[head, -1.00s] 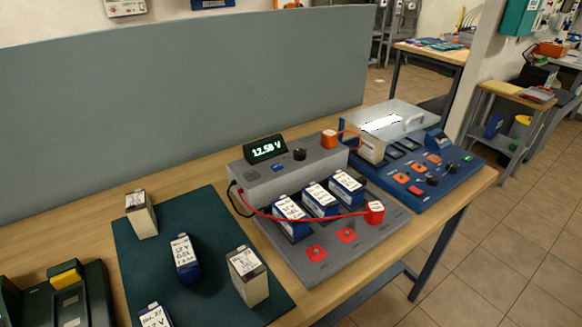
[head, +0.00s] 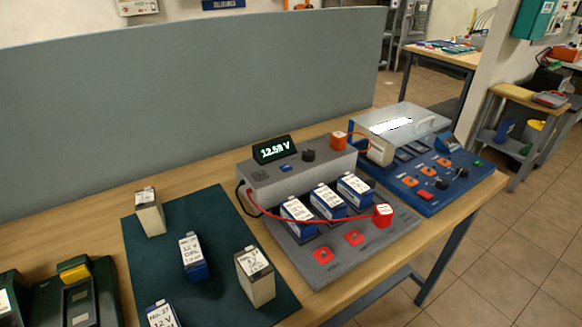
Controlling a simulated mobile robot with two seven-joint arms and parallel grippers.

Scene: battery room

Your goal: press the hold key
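A grey tester (head: 338,224) stands on the bench with a lit display (head: 274,149) on top, reading about 12.5 V; the last digit is hard to read. Below the display, on the tester's upper deck, are a small blue key (head: 286,167), a dark grey key (head: 260,176) and a black knob (head: 308,155). Their labels are too small to read, so I cannot tell which is the hold key. Neither of my grippers is in the head view.
Three blue batteries stand in the tester, with a red plug (head: 382,214) and lead across its front. Several batteries stand on a dark green mat (head: 214,204). A blue panel unit (head: 417,166) is to the right; a grey partition (head: 180,100) rises behind.

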